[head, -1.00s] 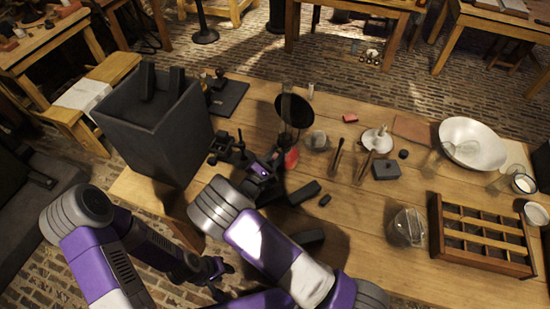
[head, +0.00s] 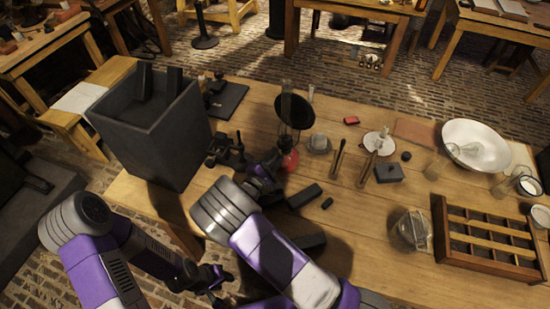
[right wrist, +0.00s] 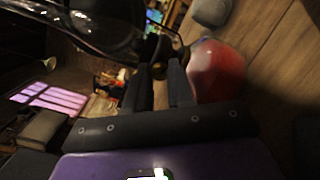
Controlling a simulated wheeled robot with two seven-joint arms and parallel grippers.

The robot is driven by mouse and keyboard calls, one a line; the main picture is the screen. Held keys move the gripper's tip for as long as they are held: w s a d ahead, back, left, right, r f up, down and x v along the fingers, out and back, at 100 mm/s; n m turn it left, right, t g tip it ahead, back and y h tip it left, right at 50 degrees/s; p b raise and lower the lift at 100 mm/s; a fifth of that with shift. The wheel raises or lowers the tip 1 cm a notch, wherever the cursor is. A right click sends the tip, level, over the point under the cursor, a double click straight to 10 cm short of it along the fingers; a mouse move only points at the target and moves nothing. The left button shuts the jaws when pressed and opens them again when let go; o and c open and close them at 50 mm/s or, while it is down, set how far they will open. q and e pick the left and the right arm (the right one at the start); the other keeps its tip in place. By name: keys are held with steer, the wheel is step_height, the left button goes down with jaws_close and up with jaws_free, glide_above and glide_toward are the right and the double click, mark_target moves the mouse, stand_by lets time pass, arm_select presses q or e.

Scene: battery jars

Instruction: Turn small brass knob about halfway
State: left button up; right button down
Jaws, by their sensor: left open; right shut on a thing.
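My right gripper (head: 268,162) is beside the red round-bodied piece (head: 289,160), below the dark disc (head: 295,111). In the right wrist view its two dark fingers (right wrist: 160,80) are close together, with only a narrow gap. They look closed on a small part at their tips. The small brass knob cannot be made out; the fingers and shadow hide that spot. The red piece (right wrist: 216,70) is just right of the fingers in that view, and clear glass (right wrist: 105,35) is at upper left. My left gripper (head: 217,283) is open and empty, low beside the table's front edge.
A tall dark box (head: 155,130) stands at the table's left end. A small black apparatus (head: 226,150) is left of my right gripper. Dark blocks (head: 304,196) lie in front. A wooden compartment tray (head: 487,240) and white basin (head: 474,145) are at right.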

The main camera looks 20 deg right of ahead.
steer(key=c, duration=1)
jaws_free()
steer(key=shift+a, duration=0.1)
steer(key=v, duration=0.7)
steer(key=shift+s+a+p, duration=0.1)
steer(key=shift+s+p, duration=0.1)
steer(key=shift+p, duration=0.2)
